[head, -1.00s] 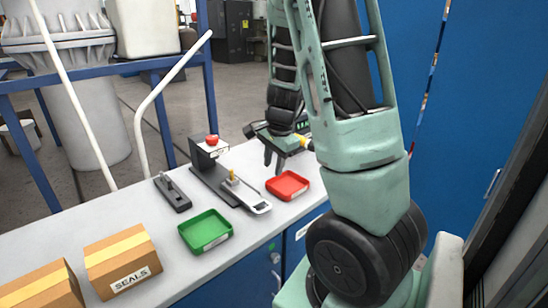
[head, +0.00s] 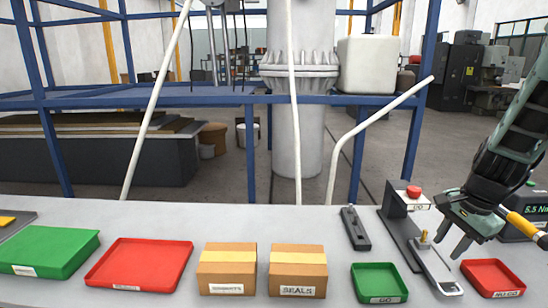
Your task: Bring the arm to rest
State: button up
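My arm (head: 508,150) comes in from the right edge of the head view and reaches down over the bench. My gripper (head: 450,247) hangs above the right part of the bench, between the test fixture and the red NO-GO tray (head: 492,277). Its two dark fingers stand apart with nothing seen between them. The fixture has a red button (head: 413,191) on a block and a flat light plate (head: 436,268) with a small brass piece (head: 424,237) on it. The upper arm is outside the view.
A display box (head: 534,209) and a yellow-handled tool (head: 522,226) are close beside my gripper. Left along the bench (head: 200,218) are a green GO tray (head: 379,282), a dark small block (head: 355,228), two cartons (head: 298,271), a red tray (head: 140,264) and a green tray (head: 45,252).

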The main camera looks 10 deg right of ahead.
jog(key=a+r+n+y, duration=0.1)
jog(key=a+n, duration=0.6)
jog(key=a, duration=0.7)
jog(key=s+a+r+n+g+h, duration=0.1)
jog(key=s+a+r+n+g, duration=0.1)
jog(key=s+a+n, duration=1.4)
jog(key=a+n, duration=0.1)
jog(key=a, duration=0.2)
jog(key=shift+s+a, duration=0.35)
jog(key=shift+r, duration=0.1)
